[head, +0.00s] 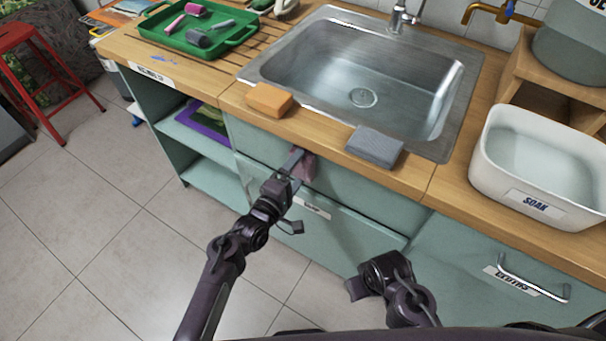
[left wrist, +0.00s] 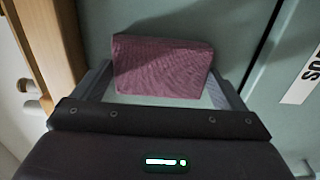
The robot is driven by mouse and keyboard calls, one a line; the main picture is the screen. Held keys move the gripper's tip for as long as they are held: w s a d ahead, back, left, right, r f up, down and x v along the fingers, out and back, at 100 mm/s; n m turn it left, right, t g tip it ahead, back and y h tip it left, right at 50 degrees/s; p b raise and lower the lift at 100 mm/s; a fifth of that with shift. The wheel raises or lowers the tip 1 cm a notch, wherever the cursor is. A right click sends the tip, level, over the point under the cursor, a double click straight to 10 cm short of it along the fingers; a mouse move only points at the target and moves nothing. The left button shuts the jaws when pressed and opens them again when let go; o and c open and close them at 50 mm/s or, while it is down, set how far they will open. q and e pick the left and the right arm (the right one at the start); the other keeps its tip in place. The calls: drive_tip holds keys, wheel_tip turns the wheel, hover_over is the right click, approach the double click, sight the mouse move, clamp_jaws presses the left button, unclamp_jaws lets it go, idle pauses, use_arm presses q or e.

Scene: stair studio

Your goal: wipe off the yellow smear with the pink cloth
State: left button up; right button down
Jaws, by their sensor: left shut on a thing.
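The pink cloth (head: 309,168) is a folded, block-like piece, held in front of the green cabinet just below the counter edge. My left gripper (head: 296,164) is shut on it. In the left wrist view the cloth (left wrist: 162,68) sits between the two fingers of my left gripper (left wrist: 162,92), with the cabinet front behind it. My right gripper (head: 362,284) is low at the front of the cabinets, away from the cloth; its fingers are too unclear to tell if open or shut. I cannot make out a yellow smear in either view.
An orange sponge (head: 269,100) and a grey block (head: 375,147) lie on the counter's front strip before the sink (head: 350,75). A green tray (head: 160,39) stands left, near a blue mark (head: 161,59). A white tub (head: 538,207) labelled SOAK stands right.

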use_arm(q)
drive_tip(key=shift+w+a, duration=0.55)
drive_tip(key=shift+a, duration=0.2)
drive_tip(key=p+v, duration=0.3)
drive_tip(key=v, duration=0.3)
drive_tip(key=shift+p, duration=0.3)
drive_tip(key=shift+s, duration=0.1)
